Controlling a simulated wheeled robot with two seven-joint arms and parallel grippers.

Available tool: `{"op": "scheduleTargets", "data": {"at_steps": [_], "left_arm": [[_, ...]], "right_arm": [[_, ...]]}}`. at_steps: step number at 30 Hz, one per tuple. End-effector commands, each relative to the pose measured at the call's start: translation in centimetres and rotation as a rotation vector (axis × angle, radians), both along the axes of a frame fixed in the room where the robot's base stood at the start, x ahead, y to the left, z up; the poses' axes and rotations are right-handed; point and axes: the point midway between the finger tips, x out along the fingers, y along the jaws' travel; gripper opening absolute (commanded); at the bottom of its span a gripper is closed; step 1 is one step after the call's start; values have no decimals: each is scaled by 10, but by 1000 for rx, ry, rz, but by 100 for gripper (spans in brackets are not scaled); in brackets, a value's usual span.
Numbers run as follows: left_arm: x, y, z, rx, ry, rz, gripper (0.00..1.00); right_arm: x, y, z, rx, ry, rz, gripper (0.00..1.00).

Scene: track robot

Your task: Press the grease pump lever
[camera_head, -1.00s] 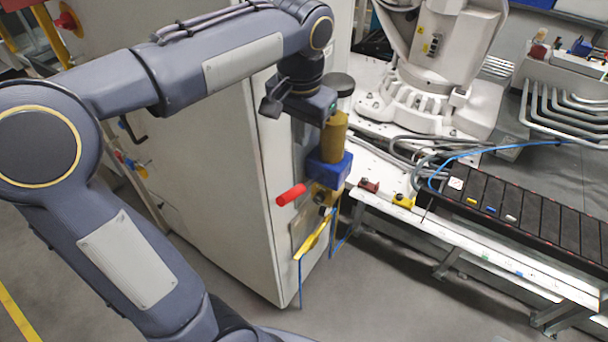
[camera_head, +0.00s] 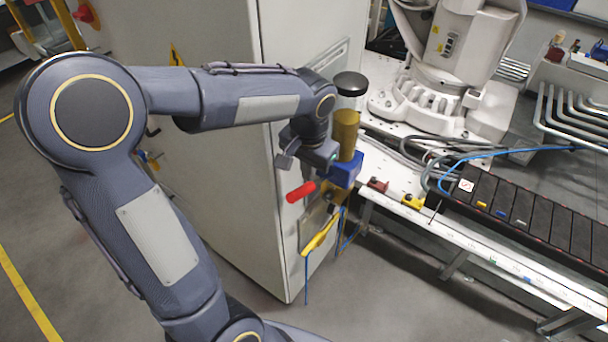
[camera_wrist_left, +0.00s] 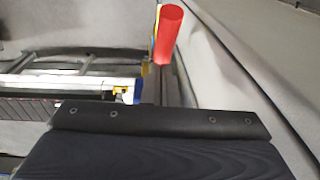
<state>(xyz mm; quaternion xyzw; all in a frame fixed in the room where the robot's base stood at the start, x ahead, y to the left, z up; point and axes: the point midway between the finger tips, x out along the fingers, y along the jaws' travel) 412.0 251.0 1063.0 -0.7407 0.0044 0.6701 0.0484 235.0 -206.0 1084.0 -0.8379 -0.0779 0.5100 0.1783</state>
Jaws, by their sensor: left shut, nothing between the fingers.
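The grease pump has a bronze cylinder (camera_head: 345,130) with a black cap, standing on a blue block (camera_head: 344,172) on the side of a pale cabinet. Its lever has a red handle (camera_head: 300,192) that sticks out to the left below the block. My left gripper (camera_head: 318,154) is close above the red handle, left of the bronze cylinder; it is shut and empty. Its fingertips are hard to make out. In the left wrist view the red handle (camera_wrist_left: 169,35) stands beyond the dark gripper body (camera_wrist_left: 160,122). I cannot tell whether they touch. My right gripper is not in view.
The pale cabinet (camera_head: 225,170) stands directly left of and behind the pump. A yellow part (camera_head: 318,236) with a blue hose hangs below the lever. A white machine bench (camera_head: 400,200) with a dark conveyor (camera_head: 520,215) is at the right. Floor in front is clear.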

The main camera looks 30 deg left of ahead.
Motion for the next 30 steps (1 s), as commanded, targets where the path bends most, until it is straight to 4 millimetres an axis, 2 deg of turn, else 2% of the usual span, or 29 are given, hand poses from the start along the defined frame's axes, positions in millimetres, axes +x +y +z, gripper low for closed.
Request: {"op": "scheduleTargets", "data": {"at_steps": [6, 19, 30], "left_arm": [[-9, 5, -17, 0, 1, 1, 0], [-10, 5, -20, 0, -3, 0, 0], [-15, 6, -33, -6, -71, 0, 0]], "right_arm": [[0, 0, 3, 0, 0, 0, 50], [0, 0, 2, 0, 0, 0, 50], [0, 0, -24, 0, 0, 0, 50]]}}
